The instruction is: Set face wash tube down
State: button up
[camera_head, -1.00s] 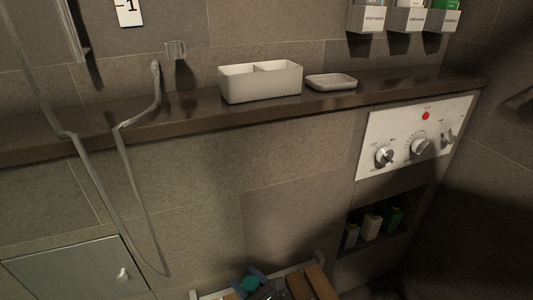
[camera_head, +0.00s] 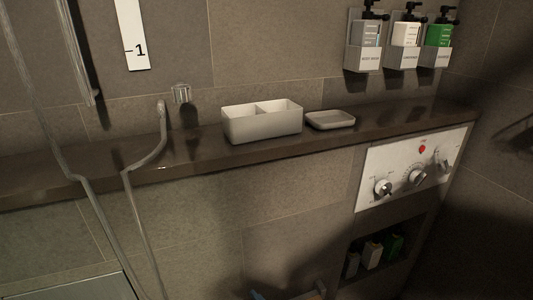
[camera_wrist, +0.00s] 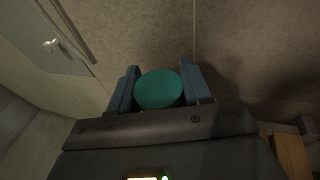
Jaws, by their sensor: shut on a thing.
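In the wrist view, my gripper (camera_wrist: 160,86) is shut on the face wash tube (camera_wrist: 158,90), which shows as a round teal end between the two blue-grey fingers. The rest of the tube is hidden, so its length and tilt cannot be told. The tiled wall lies beyond the fingers. In the head view, only small bits of my gripper may show at the bottom edge; the tube cannot be made out there.
A dark ledge (camera_head: 95,178) runs along the wall. It bears a two-compartment box (camera_head: 262,126) and a shallow dish (camera_head: 330,120). Dispensers (camera_head: 405,45) hang above, a control panel (camera_head: 411,170) sits below, and a niche (camera_head: 378,250) holds bottles. A hose (camera_head: 143,160) hangs at left.

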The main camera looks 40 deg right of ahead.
notch_tip(320, 180, up, 11)
jog(key=p, duration=1)
jog(key=shift+a, duration=0.1)
